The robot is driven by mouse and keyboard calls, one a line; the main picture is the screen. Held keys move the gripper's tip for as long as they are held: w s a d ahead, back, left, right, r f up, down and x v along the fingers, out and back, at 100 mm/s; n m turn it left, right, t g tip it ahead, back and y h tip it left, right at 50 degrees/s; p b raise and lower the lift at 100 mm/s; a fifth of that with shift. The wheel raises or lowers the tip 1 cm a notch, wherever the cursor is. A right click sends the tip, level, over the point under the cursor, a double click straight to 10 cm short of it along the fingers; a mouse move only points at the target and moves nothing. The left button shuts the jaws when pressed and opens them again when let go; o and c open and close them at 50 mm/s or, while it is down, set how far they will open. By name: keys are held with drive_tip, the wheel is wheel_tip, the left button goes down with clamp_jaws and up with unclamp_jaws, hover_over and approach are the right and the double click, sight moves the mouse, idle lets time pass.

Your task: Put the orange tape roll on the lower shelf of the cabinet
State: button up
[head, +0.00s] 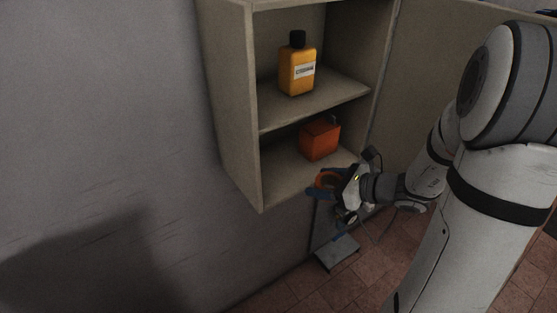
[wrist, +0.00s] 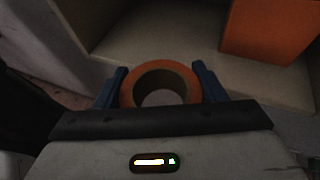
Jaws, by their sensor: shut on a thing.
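The orange tape roll (wrist: 161,72) is between the two blue fingers of my gripper (wrist: 160,88) in the wrist view. My gripper is shut on it. In the head view the tape roll (head: 325,179) and my gripper (head: 324,187) are at the front edge of the cabinet's lower shelf (head: 272,185). I cannot tell whether the roll touches the shelf. The cabinet (head: 236,110) is open at the front, with an upper shelf (head: 335,92) above the lower one.
An orange-red box (head: 319,139) stands on the lower shelf, right of the roll in the wrist view (wrist: 270,32). A yellow bottle (head: 297,70) with a dark cap stands on the upper shelf. The lower shelf has free room left of the box.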

drive_tip(key=p, duration=0.2)
approach(271, 170)
drive_tip(key=w+a, duration=0.2)
drive_tip(key=a, duration=0.1)
drive_tip(key=w+a, duration=0.1)
drive_tip(key=a, duration=0.1)
drive_tip(key=shift+w+a+r, duration=0.1)
drive_tip(key=shift+w+r, duration=0.1)
drive_tip(key=shift+r, duration=0.05)
drive_tip(key=p+x, duration=0.1)
drive_tip(key=x, duration=0.2)
drive_tip(key=shift+a+r, duration=0.1)
drive_tip(key=shift+a, duration=0.05)
drive_tip(key=shift+f, duration=0.35)
drive_tip(key=shift+f, duration=0.2)
drive_tip(key=o, duration=1.1)
drive_tip(key=shift+r, duration=0.15)
